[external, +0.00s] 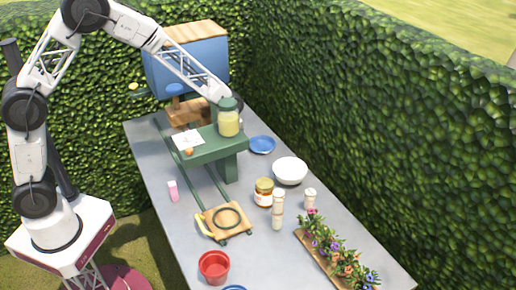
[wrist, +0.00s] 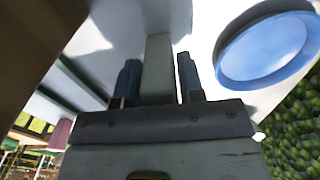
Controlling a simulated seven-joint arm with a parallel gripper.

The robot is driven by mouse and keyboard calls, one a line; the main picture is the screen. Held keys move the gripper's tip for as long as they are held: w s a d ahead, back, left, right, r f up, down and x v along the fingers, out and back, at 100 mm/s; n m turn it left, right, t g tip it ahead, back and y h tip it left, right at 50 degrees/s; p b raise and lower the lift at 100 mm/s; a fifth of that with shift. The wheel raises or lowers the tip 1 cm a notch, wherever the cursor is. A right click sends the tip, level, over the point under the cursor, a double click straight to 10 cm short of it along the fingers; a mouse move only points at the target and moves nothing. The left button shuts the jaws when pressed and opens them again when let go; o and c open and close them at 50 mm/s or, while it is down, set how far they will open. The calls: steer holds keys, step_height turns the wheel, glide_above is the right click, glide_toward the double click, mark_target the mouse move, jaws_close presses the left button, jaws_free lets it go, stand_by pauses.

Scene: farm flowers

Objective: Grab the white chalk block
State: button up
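A pale grey-white block (wrist: 158,62), which looks like the white chalk block, shows in the wrist view between the two dark fingers of my gripper (wrist: 159,82). A narrow gap shows on each side of the block, so the fingers look open around it, not pressed on it. Its lower end is hidden by the dark bar of my gripper. In the external view my gripper is hidden behind the green stand (external: 205,150) and the jar on it, and I cannot make out the block there.
A blue plate (wrist: 268,50) lies right of my gripper; it also shows in the external view (external: 262,145). A pale yellow jar (external: 229,122) stands on the green stand. A white bowl (external: 290,171), a lidded jar (external: 263,193) and a flower planter (external: 335,255) occupy the table's right side.

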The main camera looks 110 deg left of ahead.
steer(key=c, duration=0.5)
steer(key=shift+r, duration=0.1)
step_height(320, 180, up, 18)
stand_by(0.6)
stand_by(0.5)
